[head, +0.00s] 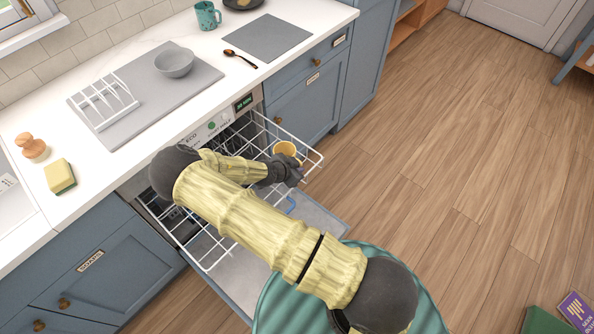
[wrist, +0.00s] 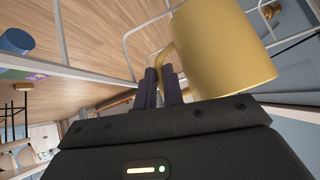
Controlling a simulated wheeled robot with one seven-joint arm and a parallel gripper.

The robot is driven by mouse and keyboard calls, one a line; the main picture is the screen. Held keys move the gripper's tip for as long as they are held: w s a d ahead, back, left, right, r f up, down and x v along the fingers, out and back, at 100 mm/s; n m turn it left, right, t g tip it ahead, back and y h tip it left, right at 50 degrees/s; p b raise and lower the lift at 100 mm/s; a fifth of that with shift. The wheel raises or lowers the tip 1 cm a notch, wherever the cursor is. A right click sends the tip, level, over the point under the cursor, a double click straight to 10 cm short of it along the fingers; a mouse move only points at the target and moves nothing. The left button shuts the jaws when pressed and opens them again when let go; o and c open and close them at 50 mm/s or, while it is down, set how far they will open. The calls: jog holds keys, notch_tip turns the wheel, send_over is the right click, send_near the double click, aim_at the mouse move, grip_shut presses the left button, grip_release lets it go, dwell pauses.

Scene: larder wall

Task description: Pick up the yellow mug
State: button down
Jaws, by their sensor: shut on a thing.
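The yellow mug (head: 286,149) is at the right end of the pulled-out white dishwasher rack (head: 313,160) in the head view. In the wrist view the yellow mug (wrist: 222,50) fills the upper middle, and its handle runs down between my fingers. My gripper (head: 287,168) is at the mug's near side. In the wrist view my gripper (wrist: 165,86) is shut on the mug's handle. The fingers hide part of the handle. I cannot tell whether the mug touches the rack.
The open dishwasher door (head: 312,212) lies below the rack. On the counter are a grey bowl (head: 174,63), a white plate stand (head: 104,103), a teal mug (head: 208,15), a spoon (head: 240,58) and a sponge (head: 59,176). The wooden floor to the right is mostly clear.

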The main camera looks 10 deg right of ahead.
notch_tip(320, 180, up, 8)
jog(key=shift+f+b, duration=0.15)
jog(key=shift+b, duration=0.2)
dwell(0.4)
dwell(0.5)
jog(key=s+d+r+n+t+y+p, duration=0.25)
jog(key=d+r+n+p, duration=0.3)
jog(key=r+p, duration=0.45)
jog(key=s+a+r+n+t+y+p, duration=0.1)
jog(key=s+a+r+n+y+p, duration=0.2)
jog(key=r+p, duration=0.4)
jog(key=a+n+y+p, duration=0.1)
jog(key=n+p, duration=0.1)
jog(key=p, duration=0.1)
jog(key=shift+a+y+p, duration=0.2)
jog(key=shift+y+p, duration=0.15)
jog(key=shift+p, duration=0.05)
